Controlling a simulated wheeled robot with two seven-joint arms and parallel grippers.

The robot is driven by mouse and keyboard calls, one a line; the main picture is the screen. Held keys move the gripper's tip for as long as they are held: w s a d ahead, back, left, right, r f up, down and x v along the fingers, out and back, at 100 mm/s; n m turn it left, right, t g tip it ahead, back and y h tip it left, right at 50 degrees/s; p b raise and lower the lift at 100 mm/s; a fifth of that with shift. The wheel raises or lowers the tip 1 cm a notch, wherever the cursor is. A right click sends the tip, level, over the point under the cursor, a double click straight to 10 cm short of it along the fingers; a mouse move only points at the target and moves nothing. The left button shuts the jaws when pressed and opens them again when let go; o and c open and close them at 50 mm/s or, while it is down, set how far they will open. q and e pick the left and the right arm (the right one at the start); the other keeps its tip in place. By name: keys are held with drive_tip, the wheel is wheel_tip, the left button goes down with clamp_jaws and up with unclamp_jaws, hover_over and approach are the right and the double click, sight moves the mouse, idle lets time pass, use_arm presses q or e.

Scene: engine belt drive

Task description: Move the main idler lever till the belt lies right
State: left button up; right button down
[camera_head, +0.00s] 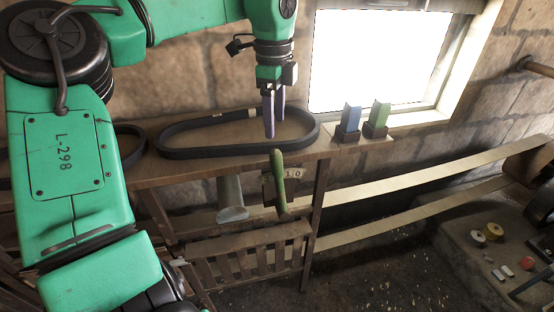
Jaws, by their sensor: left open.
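My left gripper (274,118) points down, open, with its purple-grey fingers just above a green-handled lever (278,182). I take this as the main idler lever; it stands nearly upright in front of a small plate (292,174) marked "10". The fingers and the lever look apart, though the depth between them is hard to judge. A wide pale belt (420,205) runs in two strands from the wooden frame to a drum (530,158) at the right edge. How the belt lies at its left end is hidden behind the frame. My right gripper is not in view.
A black loop belt (180,153) lies on the wooden shelf (190,170). A blue block (350,118) and a green block (378,115) stand by the window. A bench (470,235) at right holds spools and buttons.

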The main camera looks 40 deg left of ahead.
use_arm(q)
drive_tip(key=p, duration=0.1)
hover_over(275, 165)
drive_tip(key=f, duration=0.4)
drive_tip(key=a+f, duration=0.1)
drive_tip(key=f, duration=0.1)
drive_tip(key=shift+w, duration=0.2)
drive_tip(key=f, duration=0.2)
drive_tip(key=f+p, duration=0.1)
drive_tip(key=f, duration=0.1)
drive_tip(key=w+f+p, duration=0.1)
drive_tip(key=f, duration=0.2)
drive_tip(key=shift+a, duration=0.1)
drive_tip(key=shift+f, duration=0.35)
clamp_jaws()
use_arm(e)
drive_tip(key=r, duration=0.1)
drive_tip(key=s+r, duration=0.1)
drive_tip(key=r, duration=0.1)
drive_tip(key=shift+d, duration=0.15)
use_arm(q)
drive_tip(key=shift+r, duration=0.1)
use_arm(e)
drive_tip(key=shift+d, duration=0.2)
